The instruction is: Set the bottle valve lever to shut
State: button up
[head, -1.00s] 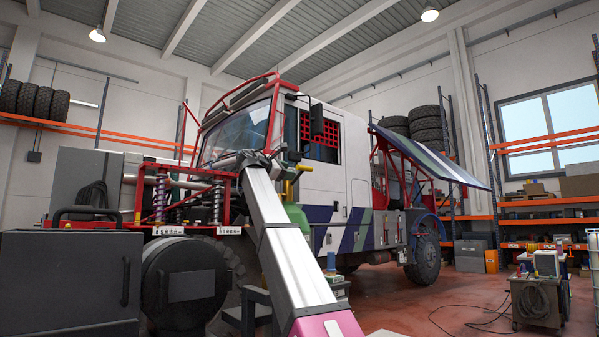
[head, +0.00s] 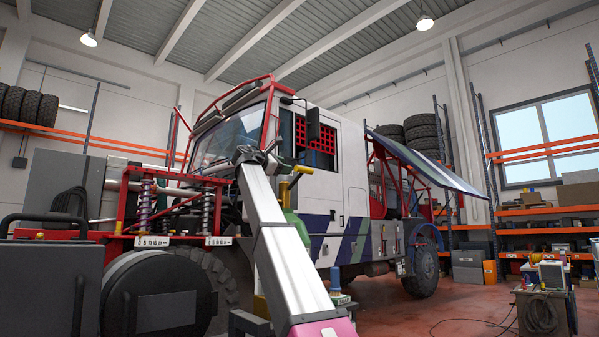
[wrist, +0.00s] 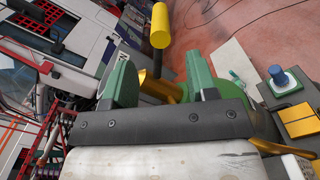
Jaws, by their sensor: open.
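The green gas bottle (head: 296,222) stands just right of my arm in the head view, partly hidden by it. Its valve lever has a yellow grip, which shows in the head view (head: 302,170) and at the top of the wrist view (wrist: 160,26). A dark stem joins the grip to the brass valve (wrist: 163,90). My gripper (wrist: 160,80) is open, with its two green-faced fingers on either side of the brass valve in the picture. The yellow grip lies beyond the fingertips, apart from them. Whether the fingers touch the valve cannot be told.
A blue-knobbed fitting (wrist: 281,78) and a yellow block (wrist: 300,118) lie right of the bottle in the wrist view. The truck (head: 352,180) stands behind. A dark cabinet (head: 50,290) is at the left. Open red floor (head: 440,312) lies to the right.

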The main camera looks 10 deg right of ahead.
aim_at(303, 170)
jog(key=x, duration=0.8)
jog(key=shift+w+d, duration=0.3)
jog(key=shift+s+f, duration=0.1)
grip_shut()
